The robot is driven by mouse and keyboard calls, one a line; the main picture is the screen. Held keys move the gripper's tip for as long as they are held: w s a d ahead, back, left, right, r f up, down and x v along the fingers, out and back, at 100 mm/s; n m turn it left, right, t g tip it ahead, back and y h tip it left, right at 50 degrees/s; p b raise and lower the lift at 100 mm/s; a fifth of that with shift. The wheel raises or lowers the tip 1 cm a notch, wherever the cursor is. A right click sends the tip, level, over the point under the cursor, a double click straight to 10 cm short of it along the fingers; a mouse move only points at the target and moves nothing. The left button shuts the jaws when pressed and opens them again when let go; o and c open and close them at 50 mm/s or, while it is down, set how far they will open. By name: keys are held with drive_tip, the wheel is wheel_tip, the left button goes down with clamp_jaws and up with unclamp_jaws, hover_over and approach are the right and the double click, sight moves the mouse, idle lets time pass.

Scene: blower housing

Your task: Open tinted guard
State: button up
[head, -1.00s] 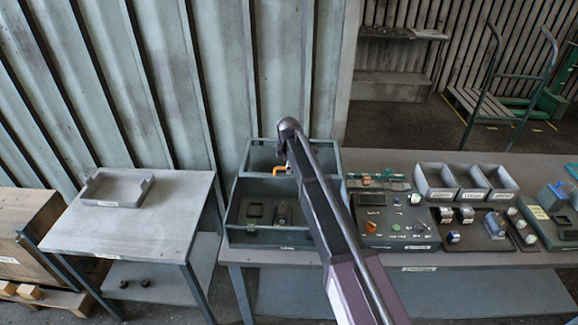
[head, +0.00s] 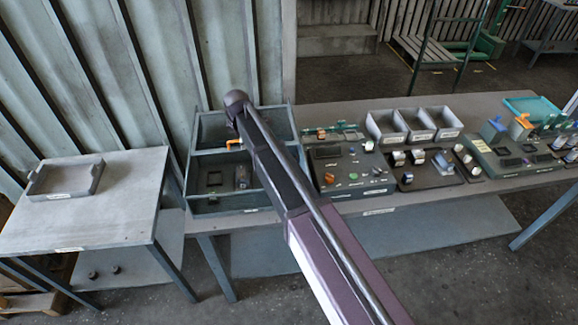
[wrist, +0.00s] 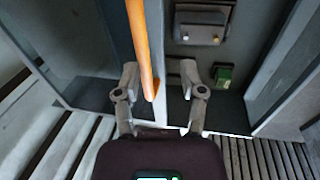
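In the wrist view my gripper (wrist: 159,82) is open, with its two fingers apart. An orange bar (wrist: 140,45) reaches down between them, nearer the left finger; I cannot tell whether they touch. In the head view a small orange handle (head: 234,143) shows at the dark grey housing box (head: 205,208) on the bench, just below the end of my arm. My fingers are hidden there. I cannot make out a tinted panel clearly enough to name it as the guard.
The wrist view shows a grey fitting (wrist: 200,27) and a green block (wrist: 223,77) inside the box, between its walls. Right of the box stand a control panel (head: 350,170) and grey bins (head: 414,124). A side table (head: 110,215) holds a shallow tray (head: 65,178).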

drive_tip(key=s+d, duration=0.1)
drive_tip(key=s, duration=0.4)
drive_tip(key=s+d+r+p, duration=0.1)
drive_tip(key=s, duration=0.5)
drive_tip(key=s+d, duration=0.2)
drive_tip(key=s, duration=0.4)
drive_tip(key=shift+r, duration=0.3)
wheel_tip(320, 180, up, 12)
drive_tip(key=s+p, duration=0.2)
drive_tip(key=p, duration=1.1)
drive_tip(key=d+f+m+b, duration=0.3)
drive_tip(key=d, duration=0.4)
drive_tip(key=w+d+f+m+b, duration=0.1)
drive_tip(key=d+f+m+b, duration=0.3)
drive_tip(key=d, duration=0.2)
drive_tip(key=shift+w+d+g+h, duration=0.3)
drive_tip(key=shift+d+g, duration=0.1)
